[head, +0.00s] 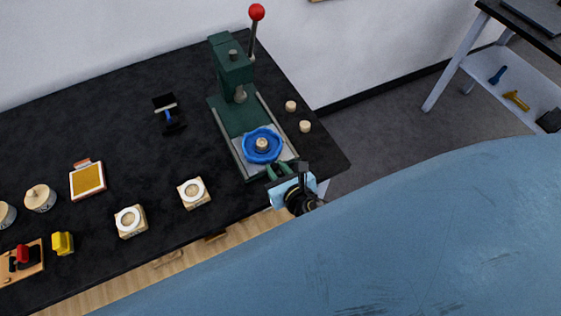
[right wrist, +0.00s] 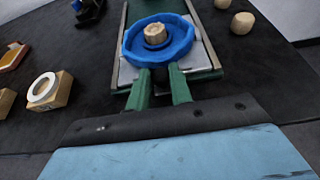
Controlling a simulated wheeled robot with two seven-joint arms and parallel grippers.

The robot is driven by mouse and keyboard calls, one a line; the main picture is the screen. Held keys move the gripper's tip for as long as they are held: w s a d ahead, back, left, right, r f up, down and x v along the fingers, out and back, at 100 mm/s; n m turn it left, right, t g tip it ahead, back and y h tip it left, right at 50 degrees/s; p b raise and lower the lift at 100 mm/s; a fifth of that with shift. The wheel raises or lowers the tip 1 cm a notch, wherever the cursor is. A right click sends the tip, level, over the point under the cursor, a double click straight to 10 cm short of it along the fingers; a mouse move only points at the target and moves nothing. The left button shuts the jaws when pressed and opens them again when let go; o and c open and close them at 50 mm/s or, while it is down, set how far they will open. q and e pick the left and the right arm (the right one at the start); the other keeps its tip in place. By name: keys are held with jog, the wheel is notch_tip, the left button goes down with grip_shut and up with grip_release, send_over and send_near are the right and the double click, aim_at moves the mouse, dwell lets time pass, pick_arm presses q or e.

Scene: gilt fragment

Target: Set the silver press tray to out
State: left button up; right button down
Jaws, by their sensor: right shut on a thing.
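The dark green press (head: 234,72) stands at the back right of the black table, its red-knobbed lever upright. Its silver tray (right wrist: 201,62) lies at the near end of the rails, in front of the press column. A blue ring (head: 262,133) with a small wooden piece (head: 262,145) in its middle sits on the tray. My right gripper (right wrist: 160,78) is at the tray's near edge, its green fingers close to the blue ring. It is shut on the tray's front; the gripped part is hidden. My left gripper is not in view.
Two wooden pieces (head: 291,106) (head: 305,126) lie right of the press, near the table edge. White rings on wooden blocks (head: 193,193) (head: 130,221) stand to the left. A black tool (head: 168,113) lies left of the press. Bare table separates them.

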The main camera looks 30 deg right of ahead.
jog(key=shift+s+f, duration=0.1)
jog(key=c, duration=1.6)
grip_release()
jog(key=shift+c, duration=0.2)
jog(key=o, duration=0.3)
jog(key=shift+s, duration=0.15)
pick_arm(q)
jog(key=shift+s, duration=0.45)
pick_arm(e)
jog(key=shift+o, duration=0.2)
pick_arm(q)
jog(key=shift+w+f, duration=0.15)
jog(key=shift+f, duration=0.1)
pick_arm(e)
jog(key=v, duration=1.3)
jog(key=shift+r, duration=0.2)
jog(key=shift+s, duration=0.1)
